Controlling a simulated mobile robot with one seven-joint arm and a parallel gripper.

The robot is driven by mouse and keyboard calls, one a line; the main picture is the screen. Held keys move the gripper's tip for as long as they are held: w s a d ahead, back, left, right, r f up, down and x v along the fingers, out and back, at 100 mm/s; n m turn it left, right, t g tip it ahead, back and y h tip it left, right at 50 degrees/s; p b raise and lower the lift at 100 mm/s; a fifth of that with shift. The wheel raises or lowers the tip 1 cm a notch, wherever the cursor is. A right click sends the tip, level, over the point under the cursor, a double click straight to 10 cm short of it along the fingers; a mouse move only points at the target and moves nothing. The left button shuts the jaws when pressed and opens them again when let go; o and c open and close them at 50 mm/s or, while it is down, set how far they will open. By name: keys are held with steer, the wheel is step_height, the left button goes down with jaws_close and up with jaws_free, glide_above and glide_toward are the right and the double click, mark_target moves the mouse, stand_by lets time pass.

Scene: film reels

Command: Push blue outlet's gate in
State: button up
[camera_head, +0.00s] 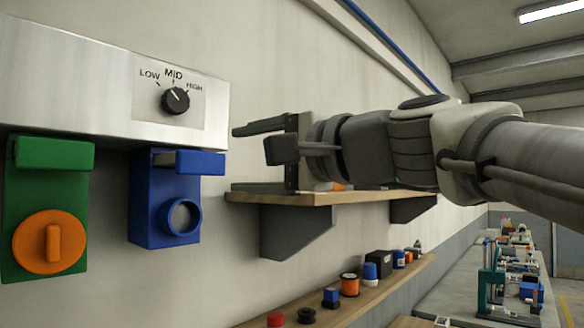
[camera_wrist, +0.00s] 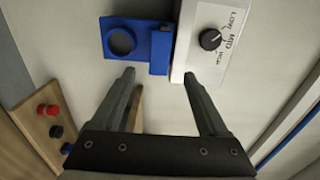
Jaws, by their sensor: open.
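The blue outlet (camera_head: 143,215) hangs under a metal panel on the wall, with a round opening (camera_head: 184,217) in its front. Its gate (camera_head: 200,163) is a blue bar at the top that juts out to the right past the outlet's body. In the wrist view, the outlet (camera_wrist: 108,26) is at the top, and the gate (camera_wrist: 160,55) extends below the body's edge. My gripper (camera_head: 252,140) is open and empty, right of the gate and apart from it. In the wrist view, the gate lies between and beyond my fingertips (camera_wrist: 160,73).
A green outlet (camera_head: 75,200) with an orange knob (camera_head: 28,243) hangs at left. The metal panel (camera_head: 60,85) above carries a black dial (camera_head: 175,99). A wooden shelf (camera_head: 330,198) on brackets is below my gripper. A lower shelf (camera_head: 340,313) holds several spools.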

mark_target(203, 168)
steer(key=v, duration=0.6)
steer(key=shift+b, duration=0.35)
steer(key=shift+s+d+p, duration=0.1)
steer(key=shift+s+p, duration=0.15)
steer(key=shift+p, duration=0.5)
steer(key=c, duration=0.6)
steer(key=shift+s+f, duration=0.1)
steer(key=shift+f, duration=0.1)
steer(key=shift+c, duration=1.3)
steer(key=shift+f, duration=0.15)
steer(key=shift+c, duration=1.2)
steer(key=p+x, duration=0.3)
steer(key=x, duration=1)
jaws_close()
steer(key=shift+w+a, duration=0.25)
steer(key=shift+w, duration=0.15)
